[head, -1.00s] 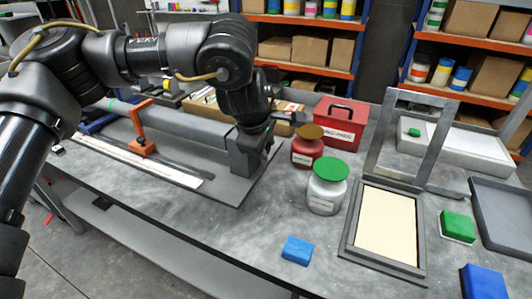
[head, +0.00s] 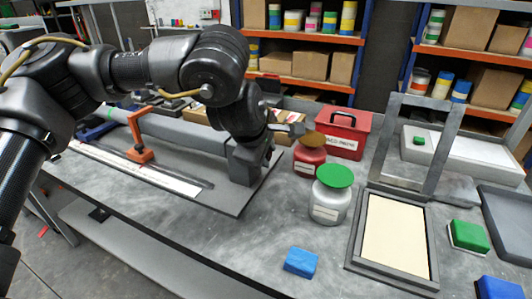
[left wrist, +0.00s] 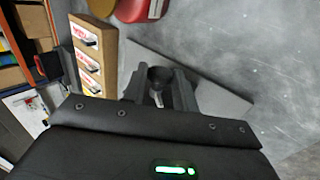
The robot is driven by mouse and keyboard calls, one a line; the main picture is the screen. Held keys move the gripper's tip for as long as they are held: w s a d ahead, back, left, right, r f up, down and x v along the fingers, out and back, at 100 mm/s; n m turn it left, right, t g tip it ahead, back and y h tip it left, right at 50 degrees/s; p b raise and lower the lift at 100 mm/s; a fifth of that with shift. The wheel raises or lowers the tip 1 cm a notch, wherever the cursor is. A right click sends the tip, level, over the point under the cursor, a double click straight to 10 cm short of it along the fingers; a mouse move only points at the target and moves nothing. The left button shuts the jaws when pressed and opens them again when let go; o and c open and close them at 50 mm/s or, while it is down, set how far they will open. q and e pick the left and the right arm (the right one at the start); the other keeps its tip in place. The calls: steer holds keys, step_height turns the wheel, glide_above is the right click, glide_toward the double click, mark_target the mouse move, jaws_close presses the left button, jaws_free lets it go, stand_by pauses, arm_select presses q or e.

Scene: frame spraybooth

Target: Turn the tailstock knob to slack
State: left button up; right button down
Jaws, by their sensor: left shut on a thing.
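The grey tailstock block (head: 243,166) stands at the right end of the long grey bar on its dark base plate. In the left wrist view my left gripper (left wrist: 161,92) is shut on the dark round tailstock knob (left wrist: 159,73), with a finger on each side. In the head view my own wrist hides the knob. Its turned angle cannot be told. My right gripper is not in view.
A red jar (head: 309,158) with a brown lid stands close right of the gripper. A white jar (head: 328,205) with a green lid, a red case (head: 342,139) and a framed screen (head: 351,241) are further right. The bench front is clear around a blue block (head: 300,262).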

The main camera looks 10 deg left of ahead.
arm_select(q)
steer(key=o, duration=0.9)
steer(key=shift+o, duration=0.2)
steer(key=v, duration=1)
steer(key=shift+s+r, duration=0.2)
steer(key=shift+r, duration=0.1)
